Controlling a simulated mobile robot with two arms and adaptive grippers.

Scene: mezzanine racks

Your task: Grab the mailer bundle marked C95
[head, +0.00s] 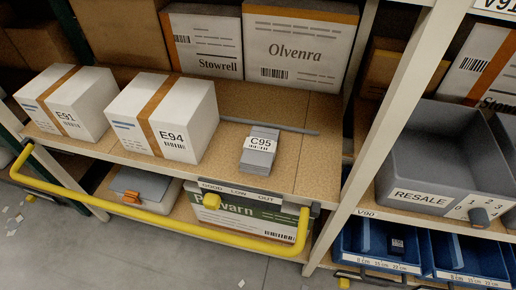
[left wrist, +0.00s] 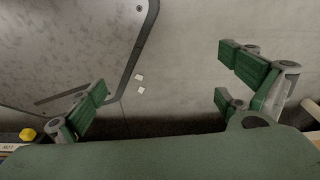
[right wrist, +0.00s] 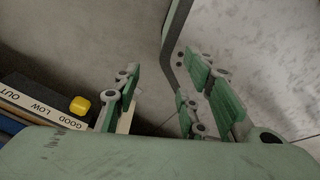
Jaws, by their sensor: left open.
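The mailer bundle marked C95 (head: 259,149) is a small grey stack with a white label band. In the head view it lies on the wooden shelf, right of the white box marked E94 (head: 163,118). Neither gripper shows in the head view. My left gripper (left wrist: 165,90) is open and empty in the left wrist view, with bare floor between its green fingers. My right gripper (right wrist: 158,95) is open and empty in the right wrist view, also over floor. The bundle shows in neither wrist view.
A yellow rail (head: 150,212) runs along the shelf front. A white box marked E91 (head: 68,105) stands left, and Stowrell and Olvenra (head: 297,45) boxes stand behind. A grey strip (head: 270,126) lies behind the bundle. A rack post (head: 372,120) and grey RESALE bin (head: 440,160) stand right.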

